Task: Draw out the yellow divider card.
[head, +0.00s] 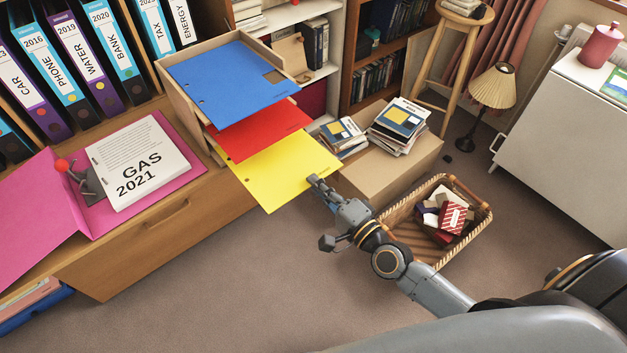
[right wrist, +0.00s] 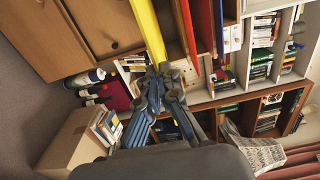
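The yellow divider card (head: 283,172) sticks out flat from the lowest level of a wooden letter tray (head: 184,108), below a red card (head: 258,131) and a blue card (head: 228,80). My right gripper (head: 316,184) is at the yellow card's front edge. In the right wrist view the yellow card (right wrist: 146,28) runs edge-on down to the fingertips (right wrist: 164,72), which look closed on its edge. The card's back part is hidden under the red card and in the tray. My left gripper is not in view.
The tray stands on a wooden cabinet (head: 170,222) beside a pink folder (head: 35,215) with a GAS 2021 paper stack (head: 138,165). A cardboard box (head: 385,170) with books and a wicker basket (head: 470,222) stand near my right arm. Floor in front is clear.

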